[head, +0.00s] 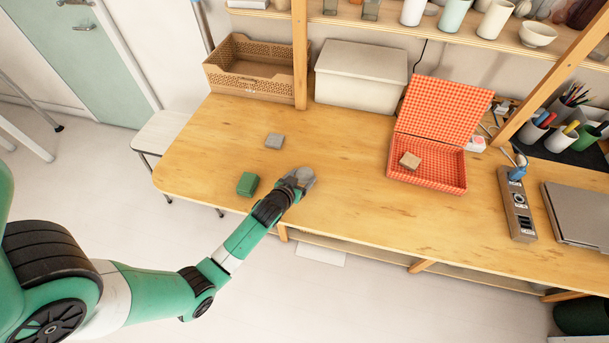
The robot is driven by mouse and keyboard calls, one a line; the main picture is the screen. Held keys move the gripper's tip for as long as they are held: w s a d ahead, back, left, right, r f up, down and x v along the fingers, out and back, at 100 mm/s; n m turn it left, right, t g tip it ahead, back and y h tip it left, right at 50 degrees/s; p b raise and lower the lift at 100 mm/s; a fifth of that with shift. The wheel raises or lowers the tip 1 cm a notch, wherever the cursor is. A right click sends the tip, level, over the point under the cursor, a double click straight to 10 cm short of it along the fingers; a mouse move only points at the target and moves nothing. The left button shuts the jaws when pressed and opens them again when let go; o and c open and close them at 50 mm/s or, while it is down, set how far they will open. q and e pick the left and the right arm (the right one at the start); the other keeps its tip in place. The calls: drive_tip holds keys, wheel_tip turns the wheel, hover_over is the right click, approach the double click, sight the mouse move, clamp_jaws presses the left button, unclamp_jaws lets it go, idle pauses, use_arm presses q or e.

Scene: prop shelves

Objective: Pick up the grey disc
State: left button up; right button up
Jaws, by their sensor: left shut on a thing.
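The grey disc (307,175) is at the end of my left arm, near the front edge of the wooden table. My left gripper (298,183) is shut on it and partly hides it. I cannot tell whether the disc still touches the table top. My right gripper is not in view.
A green block (247,184) lies just left of my left gripper, and a grey square block (274,141) lies behind it. An open red checked box (428,179) holds a light brown block (409,160). A woven basket (248,69) and a white lidded bin (360,77) stand at the back.

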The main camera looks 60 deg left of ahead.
use_arm(q)
drive_tip(key=shift+r, duration=0.1)
drive_tip(key=shift+r, duration=0.25)
wheel_tip(320, 180, up, 2)
drive_tip(key=shift+r+p, duration=0.15)
drive_tip(key=shift+p, duration=0.7)
drive_tip(key=w+d+r+p, duration=0.2)
drive_tip(key=d+r+p, duration=0.6)
drive_tip(key=d, duration=0.6)
wheel_tip(320, 180, up, 2)
drive_tip(key=shift+r, duration=0.1)
